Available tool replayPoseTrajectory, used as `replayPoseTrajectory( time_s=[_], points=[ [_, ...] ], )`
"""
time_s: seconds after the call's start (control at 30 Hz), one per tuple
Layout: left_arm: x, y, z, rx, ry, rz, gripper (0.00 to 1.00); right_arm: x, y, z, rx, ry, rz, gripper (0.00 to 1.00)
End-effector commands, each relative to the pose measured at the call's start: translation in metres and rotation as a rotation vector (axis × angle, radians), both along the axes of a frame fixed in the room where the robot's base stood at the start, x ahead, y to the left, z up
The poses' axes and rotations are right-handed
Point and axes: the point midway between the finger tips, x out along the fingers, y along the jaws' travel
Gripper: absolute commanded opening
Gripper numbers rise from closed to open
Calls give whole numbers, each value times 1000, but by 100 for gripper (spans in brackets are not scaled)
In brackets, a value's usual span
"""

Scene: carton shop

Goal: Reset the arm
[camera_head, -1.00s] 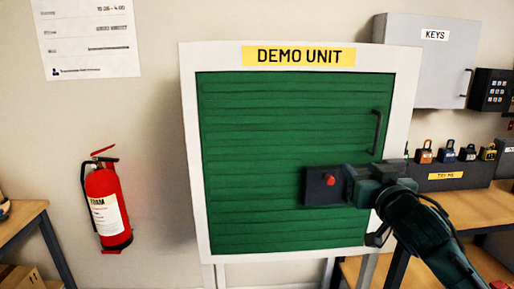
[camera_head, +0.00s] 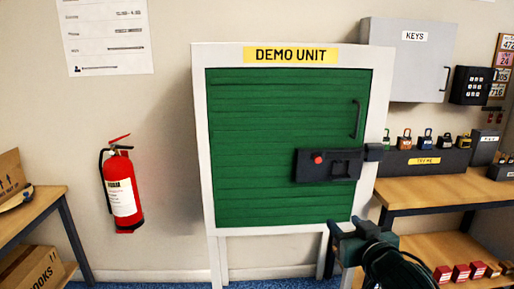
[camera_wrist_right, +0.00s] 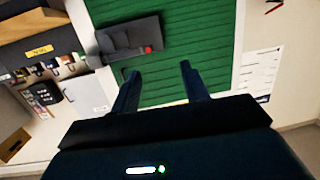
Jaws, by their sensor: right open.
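My right gripper (camera_head: 358,230) is low in front of the demo unit, below the dark lock box. In the right wrist view its two fingers (camera_wrist_right: 160,72) are spread apart with nothing between them. The demo unit has a green slatted door (camera_head: 270,120) in a white frame, and the door looks closed. The lock box (camera_head: 340,170) with a red button (camera_head: 318,159) sits on the door's right side, apart from my gripper. A dark handle (camera_head: 356,118) is above it. My left gripper is in neither view.
A wooden bench (camera_head: 440,190) with several padlocks on a dark stand (camera_head: 405,164) is at the right. A grey key cabinet (camera_head: 405,70) hangs above. A red fire extinguisher (camera_head: 122,190) hangs on the wall at left, beyond another table (camera_head: 35,215).

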Motion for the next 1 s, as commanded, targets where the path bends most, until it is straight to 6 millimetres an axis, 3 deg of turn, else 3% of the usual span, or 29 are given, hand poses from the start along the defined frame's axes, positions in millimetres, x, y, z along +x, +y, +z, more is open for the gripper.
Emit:
replayPoseTrajectory(
  time_s=[0.03,0.17,0.3,0.5,0.6,0.7,1.0],
  points=[
    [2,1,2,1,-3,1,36,-11,7,-27,2,42,18,45],
    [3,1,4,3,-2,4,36,-46,22,-91,-6,132,64,45],
    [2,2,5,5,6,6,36,-105,36,-163,-10,239,105,45],
    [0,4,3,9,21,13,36,-196,49,-235,-18,368,127,45],
    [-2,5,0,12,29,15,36,-230,50,-254,-28,410,128,45],
    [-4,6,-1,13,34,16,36,-251,51,-264,-35,434,127,45],
    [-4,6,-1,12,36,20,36,-261,51,-269,-41,445,127,45]
  ],
)
